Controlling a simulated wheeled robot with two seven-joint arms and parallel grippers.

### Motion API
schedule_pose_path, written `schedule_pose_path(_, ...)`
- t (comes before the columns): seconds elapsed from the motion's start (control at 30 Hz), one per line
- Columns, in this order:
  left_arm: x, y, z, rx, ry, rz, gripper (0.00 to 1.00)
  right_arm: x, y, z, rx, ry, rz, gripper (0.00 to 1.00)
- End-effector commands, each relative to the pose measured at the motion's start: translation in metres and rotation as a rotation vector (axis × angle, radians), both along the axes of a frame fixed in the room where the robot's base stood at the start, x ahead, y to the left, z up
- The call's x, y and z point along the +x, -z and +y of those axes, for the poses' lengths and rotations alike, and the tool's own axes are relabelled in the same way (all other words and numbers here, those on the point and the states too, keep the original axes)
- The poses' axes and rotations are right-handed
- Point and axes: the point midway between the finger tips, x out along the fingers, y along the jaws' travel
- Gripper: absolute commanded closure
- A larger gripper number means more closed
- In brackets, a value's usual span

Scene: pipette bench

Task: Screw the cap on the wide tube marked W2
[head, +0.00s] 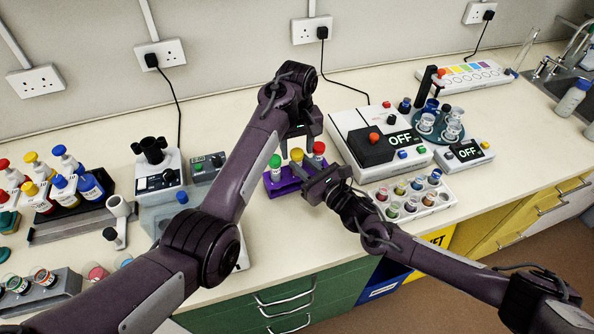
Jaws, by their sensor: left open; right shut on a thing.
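A purple rack (283,188) stands mid-bench with tubes in a row. A green cap (275,161), a yellow cap (297,154) and a red cap (319,148) show above it. The marking W2 is not readable. My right gripper (304,172) comes in from the right, low at the rack, and is shut at the middle tube, just below the yellow cap; its jaws hide most of that tube. My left gripper (302,137) is open, pointing down just above the yellow cap. Whether its fingers touch the cap cannot be told.
A white tray (446,200) of small vials lies right of the rack. A device reading OFF (368,150) stands behind it. A blue-grey stand (160,210) is on the left. The bench's front edge is close, above green drawers (290,300).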

Motion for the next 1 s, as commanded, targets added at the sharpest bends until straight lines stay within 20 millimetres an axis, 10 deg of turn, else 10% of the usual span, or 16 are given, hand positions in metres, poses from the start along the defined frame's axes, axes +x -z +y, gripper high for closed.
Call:
schedule_pose_path(0.3, 0.0000, 0.0020, 0.0002, 0.000, 0.000, 0.000, 0.53, -0.0003, 0.0013, -0.0003, -0.002, 0.000, 0.002, 1.00)
schedule_pose_path(0.63, 0.0001, 0.0016, 0.0003, 0.000, 0.000, -0.001, 0.96, -0.0004, 0.0012, -0.0002, -0.002, 0.000, 0.002, 1.00)
schedule_pose_path(1.0, 0.0002, 0.0016, 0.0003, -0.001, 0.297, -0.001, 0.98, -0.0004, 0.0012, -0.0002, -0.002, 0.000, 0.002, 1.00)
